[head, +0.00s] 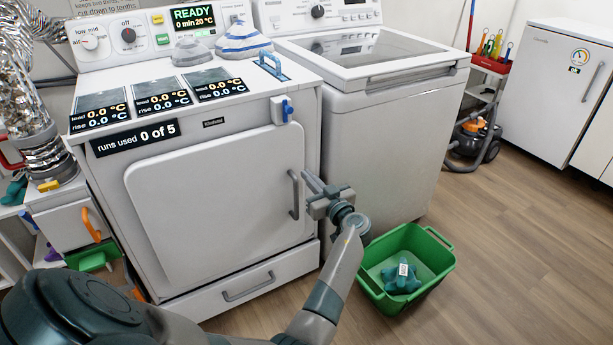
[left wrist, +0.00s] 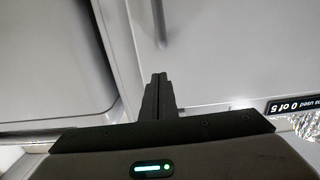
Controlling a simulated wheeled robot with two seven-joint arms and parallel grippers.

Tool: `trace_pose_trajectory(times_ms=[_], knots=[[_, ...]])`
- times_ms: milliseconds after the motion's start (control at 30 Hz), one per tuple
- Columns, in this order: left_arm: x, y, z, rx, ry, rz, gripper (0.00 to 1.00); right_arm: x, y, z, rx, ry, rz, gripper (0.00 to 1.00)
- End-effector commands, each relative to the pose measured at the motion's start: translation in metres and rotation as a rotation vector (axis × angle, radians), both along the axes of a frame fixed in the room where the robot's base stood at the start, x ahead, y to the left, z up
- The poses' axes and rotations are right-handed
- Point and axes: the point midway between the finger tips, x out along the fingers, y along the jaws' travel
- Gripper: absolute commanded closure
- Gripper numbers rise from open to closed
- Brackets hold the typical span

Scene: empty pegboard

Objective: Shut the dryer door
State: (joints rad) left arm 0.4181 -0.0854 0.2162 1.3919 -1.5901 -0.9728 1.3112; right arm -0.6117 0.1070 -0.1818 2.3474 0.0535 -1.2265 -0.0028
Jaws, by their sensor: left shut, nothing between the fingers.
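The dryer door (head: 215,210) is a pale grey rounded panel on the front of the white dryer (head: 100,215). It looks flush or nearly flush with the front; I cannot tell whether a small gap remains. Its upright grey handle (head: 294,195) is near the right edge. My left gripper (head: 313,190) is shut and empty, just right of the handle in the head view; contact is unclear. In the left wrist view the closed fingers (left wrist: 158,98) point toward a pale front, with a handle bar (left wrist: 160,22) beyond them. My right gripper is out of view.
A green basket (head: 440,272) holding a teal item (head: 402,276) stands on the floor near my left forearm. A white washer (head: 385,140) stands close right of the dryer. A drawer (head: 245,285) lies below the door.

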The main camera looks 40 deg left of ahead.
Motion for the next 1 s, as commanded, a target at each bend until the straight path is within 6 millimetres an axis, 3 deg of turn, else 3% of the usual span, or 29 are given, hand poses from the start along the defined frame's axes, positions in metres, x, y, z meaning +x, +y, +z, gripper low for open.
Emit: trace_pose_trajectory(times_ms=[500,1000], knots=[[-0.025,-0.062,-0.001,-0.001,-0.002,-0.001,1.00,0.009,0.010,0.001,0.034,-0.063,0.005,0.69],[-0.028,-0.068,0.000,0.000,0.000,-0.001,1.00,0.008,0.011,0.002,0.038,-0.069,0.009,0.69]])
